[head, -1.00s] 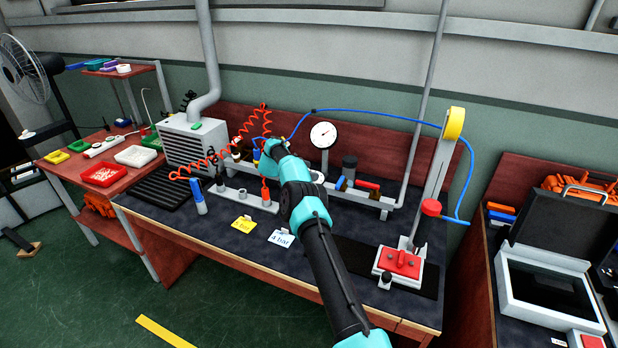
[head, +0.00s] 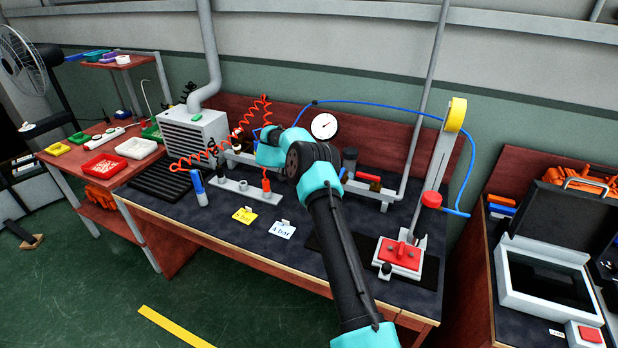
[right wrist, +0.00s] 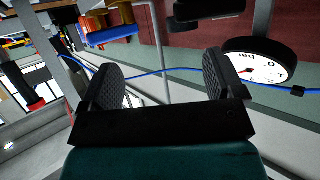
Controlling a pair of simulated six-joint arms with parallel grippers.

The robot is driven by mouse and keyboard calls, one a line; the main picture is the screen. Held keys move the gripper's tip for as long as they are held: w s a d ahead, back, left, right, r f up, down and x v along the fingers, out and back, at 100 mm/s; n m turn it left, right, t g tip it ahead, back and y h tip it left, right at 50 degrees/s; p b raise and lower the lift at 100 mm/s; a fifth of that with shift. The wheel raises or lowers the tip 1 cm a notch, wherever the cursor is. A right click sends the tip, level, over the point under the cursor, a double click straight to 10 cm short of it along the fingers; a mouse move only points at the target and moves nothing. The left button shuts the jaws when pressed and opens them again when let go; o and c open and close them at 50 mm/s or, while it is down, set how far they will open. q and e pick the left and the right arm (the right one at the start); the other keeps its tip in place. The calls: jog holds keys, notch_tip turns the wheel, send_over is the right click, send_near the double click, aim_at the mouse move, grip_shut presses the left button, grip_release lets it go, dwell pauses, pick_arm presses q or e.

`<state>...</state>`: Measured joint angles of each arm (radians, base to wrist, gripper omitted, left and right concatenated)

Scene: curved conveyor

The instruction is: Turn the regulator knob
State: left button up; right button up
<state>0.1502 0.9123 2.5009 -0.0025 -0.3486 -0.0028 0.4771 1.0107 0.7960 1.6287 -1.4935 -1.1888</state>
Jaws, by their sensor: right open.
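The round white pressure gauge (head: 324,126) stands above the pipe at the back of the bench; it also shows at the right of the right wrist view (right wrist: 258,65). A dark cylinder (head: 350,158) stands just right of the gauge; I cannot tell for sure whether it is the regulator knob. My right arm reaches in from the lower right and covers the area below the gauge; its fingers are hidden in the head view. In the right wrist view my right gripper (right wrist: 165,75) is open, with nothing between its pads. My left gripper is not in view.
A white card reading 4 bar (head: 283,229) and a yellow card (head: 244,214) lie on the bench. A red coiled hose (head: 225,150) and blue hose (head: 400,106) run nearby. A lever press (head: 400,252) stands at right. The front bench edge is mostly clear.

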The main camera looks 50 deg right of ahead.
jog(key=s+a+r, duration=0.1)
jog(key=s+a, duration=0.6)
jog(key=a, duration=0.1)
dwell(0.4)
jog(key=shift+s+a, duration=0.1)
